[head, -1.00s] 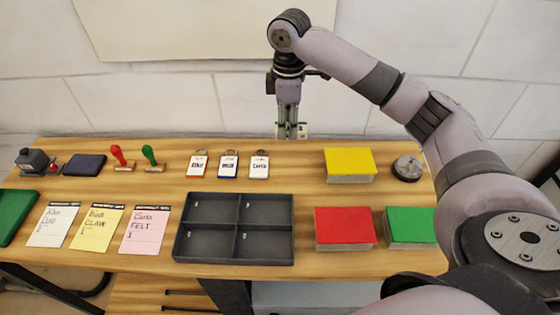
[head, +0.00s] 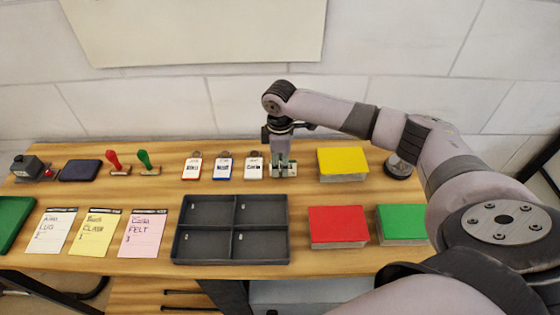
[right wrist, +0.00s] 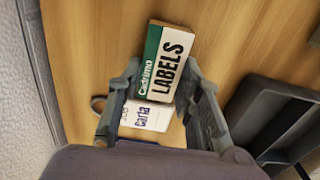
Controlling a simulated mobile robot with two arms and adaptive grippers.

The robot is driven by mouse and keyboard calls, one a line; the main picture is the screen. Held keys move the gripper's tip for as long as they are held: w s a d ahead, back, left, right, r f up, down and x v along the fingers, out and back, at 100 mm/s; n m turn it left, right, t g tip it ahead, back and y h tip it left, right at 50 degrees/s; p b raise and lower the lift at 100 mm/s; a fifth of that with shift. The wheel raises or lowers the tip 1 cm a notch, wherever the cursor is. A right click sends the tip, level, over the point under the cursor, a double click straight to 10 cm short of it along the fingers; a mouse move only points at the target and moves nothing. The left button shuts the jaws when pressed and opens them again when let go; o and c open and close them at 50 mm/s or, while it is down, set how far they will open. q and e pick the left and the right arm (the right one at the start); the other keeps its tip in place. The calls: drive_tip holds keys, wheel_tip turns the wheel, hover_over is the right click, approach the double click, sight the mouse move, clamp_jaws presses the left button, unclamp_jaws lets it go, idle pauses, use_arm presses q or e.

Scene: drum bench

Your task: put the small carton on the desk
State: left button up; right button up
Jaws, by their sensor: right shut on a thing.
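The small carton, green and white and marked LABELS, shows in the right wrist view (right wrist: 164,62) between the fingers of my right gripper (right wrist: 160,100). My right gripper is shut on it. In the head view the right gripper (head: 284,168) points down low at the back of the desk (head: 120,190), between the white tag and the yellow-topped block. The carton is mostly hidden by the fingers there, and I cannot tell whether its underside touches the desk. My left gripper is not in view.
Close left of the gripper lies a white tag (head: 254,172), with blue-edged (head: 223,170) and red-edged (head: 192,170) tags beyond. A yellow-topped block (head: 343,162) stands close on the right. A dark divided tray (head: 232,228) and a red-topped block (head: 338,226) are nearer the front.

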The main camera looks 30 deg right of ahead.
sight(280, 165)
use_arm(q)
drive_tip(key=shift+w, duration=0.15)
use_arm(e)
drive_tip(key=o, duration=1.2)
drive_tip(key=shift+c, duration=0.2)
use_arm(q)
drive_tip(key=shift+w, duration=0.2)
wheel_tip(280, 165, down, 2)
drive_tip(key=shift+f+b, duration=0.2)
drive_tip(key=shift+b, duration=1.05)
use_arm(e)
wheel_tip(280, 165, up, 12)
drive_tip(key=shift+r, duration=0.1)
